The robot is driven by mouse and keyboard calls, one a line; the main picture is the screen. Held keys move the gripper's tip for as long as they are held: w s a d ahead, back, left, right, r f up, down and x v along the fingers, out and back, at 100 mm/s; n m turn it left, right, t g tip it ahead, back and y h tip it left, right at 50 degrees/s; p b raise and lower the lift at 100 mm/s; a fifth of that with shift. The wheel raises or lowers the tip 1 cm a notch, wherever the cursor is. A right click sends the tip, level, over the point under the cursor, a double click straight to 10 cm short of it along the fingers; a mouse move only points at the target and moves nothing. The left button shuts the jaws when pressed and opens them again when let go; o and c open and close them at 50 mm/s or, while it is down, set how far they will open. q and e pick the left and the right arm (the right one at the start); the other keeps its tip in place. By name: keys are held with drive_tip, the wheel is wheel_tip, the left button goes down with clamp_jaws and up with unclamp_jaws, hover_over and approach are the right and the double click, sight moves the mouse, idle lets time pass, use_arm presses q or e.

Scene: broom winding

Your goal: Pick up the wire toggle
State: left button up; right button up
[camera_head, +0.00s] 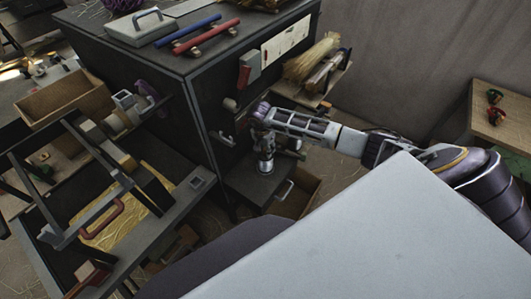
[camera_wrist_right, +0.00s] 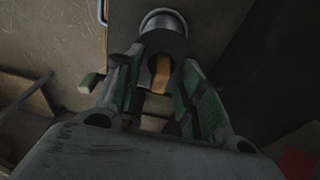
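My right gripper (camera_head: 262,140) reaches in from the right to the front of the dark cabinet, above a small dark shelf. In the right wrist view its green-padded fingers (camera_wrist_right: 160,75) stand apart, open. Between them shows a narrow orange-brown piece (camera_wrist_right: 162,70), partly hidden; it may be the wire toggle, but I cannot tell for sure. A dark curved part and a round metal cylinder (camera_wrist_right: 163,20) lie just beyond the fingertips. The cylinder also shows under the gripper in the head view (camera_head: 265,166). I see no clear contact. My left gripper is not in view.
The dark cabinet (camera_head: 200,100) stands close beside the gripper. A side shelf (camera_head: 335,80) holds bundled straw (camera_head: 312,60). An open wooden drawer (camera_head: 300,195) is below right. A cluttered bench with a wooden box (camera_head: 65,98) is at left. A wooden table (camera_head: 505,125) stands at right.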

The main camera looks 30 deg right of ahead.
drive_tip(key=shift+c, duration=0.3)
clamp_jaws()
drive_tip(key=shift+r, duration=0.1)
drive_tip(key=shift+r+b, duration=0.45)
drive_tip(key=shift+r, duration=4.45)
